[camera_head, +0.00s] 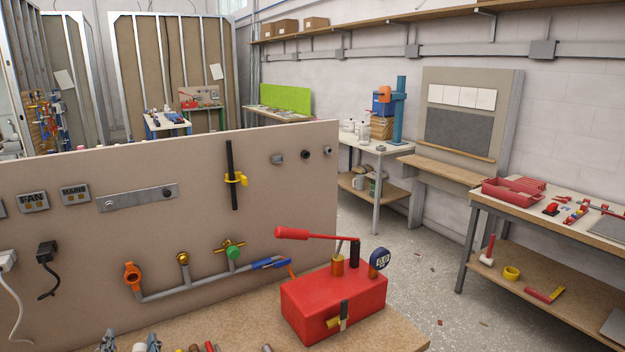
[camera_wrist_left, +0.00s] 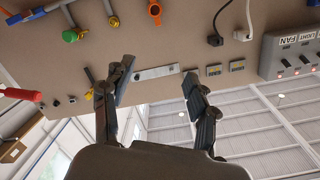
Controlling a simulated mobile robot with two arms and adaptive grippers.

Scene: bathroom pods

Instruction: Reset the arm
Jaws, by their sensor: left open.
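My left gripper (camera_wrist_left: 157,82) is open in the left wrist view, with two dark fingers spread apart and nothing between them. Behind them is the beige panel (camera_wrist_left: 150,55), seen upside down, with a metal strip (camera_wrist_left: 157,72) between the fingertips in the picture. In the head view, grey tips at the bottom left edge look like this gripper (camera_head: 130,343), low in front of the panel (camera_head: 80,230); its arm is out of frame. My right gripper is in neither view.
A red pump box (camera_head: 335,305) with a long red handle (camera_head: 315,235) stands on the wooden bench (camera_head: 400,335). A pipe with valves (camera_head: 195,290) runs along the panel. A side table (camera_head: 485,203) with red trays stands right. Open floor (camera_head: 395,245) lies between.

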